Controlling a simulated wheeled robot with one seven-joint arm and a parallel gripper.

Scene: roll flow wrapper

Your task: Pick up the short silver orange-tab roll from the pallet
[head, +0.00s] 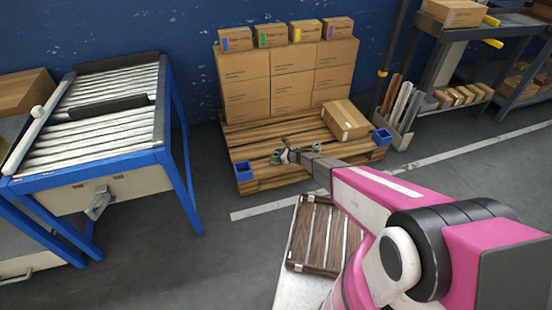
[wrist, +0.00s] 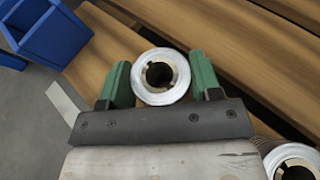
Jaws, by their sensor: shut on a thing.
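A silver roll (wrist: 161,94) with a dark hollow core sits between the two green fingers of my gripper (wrist: 160,78) in the wrist view. The fingers are shut on it, one on each side, and its round end faces the camera. I cannot make out an orange tab on it. The wooden pallet (wrist: 228,42) is behind the roll; whether the roll touches it I cannot tell. In the head view my gripper (head: 283,156) is over the front middle of the pallet (head: 255,185), and the roll is too small to make out clearly.
A second silver roll (wrist: 296,165) is partly cut off at the wrist view's lower right. A roller table (head: 110,130) stands left.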

